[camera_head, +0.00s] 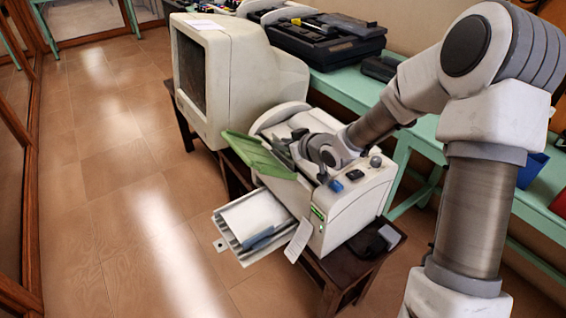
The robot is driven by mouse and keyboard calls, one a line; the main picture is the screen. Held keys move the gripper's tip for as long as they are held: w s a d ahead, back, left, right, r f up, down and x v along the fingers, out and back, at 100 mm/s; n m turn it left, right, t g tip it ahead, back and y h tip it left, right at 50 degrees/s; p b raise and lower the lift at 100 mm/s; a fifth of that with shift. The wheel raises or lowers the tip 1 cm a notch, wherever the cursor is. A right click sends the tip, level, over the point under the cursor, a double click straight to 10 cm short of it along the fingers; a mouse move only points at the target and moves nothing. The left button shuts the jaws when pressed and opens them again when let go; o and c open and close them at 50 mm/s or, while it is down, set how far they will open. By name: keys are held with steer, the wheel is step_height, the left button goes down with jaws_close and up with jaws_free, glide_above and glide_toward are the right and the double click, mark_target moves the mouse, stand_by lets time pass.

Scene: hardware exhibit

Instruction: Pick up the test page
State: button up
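A beige printer (352,207) stands on a dark wooden table, with a green flap (258,155) open on its left side. A white sheet (253,214) lies in the tray extending from its front left; I cannot tell if this is the test page. A small pale slip or flap (299,240) hangs at the printer's front. Another small white paper (204,24) lies on top of the monitor. My gripper (297,147) is over the printer's top, beside the green flap. Its fingers are small and partly hidden by my wrist, so their opening and any contact are unclear.
A bulky old monitor (235,80) stands just behind the printer. A green bench (350,88) along the wall holds dark equipment (325,40). A black object (368,243) sits on the dark table (345,270). The tiled floor at left is clear.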

jaws_close()
stand_by(1.2)
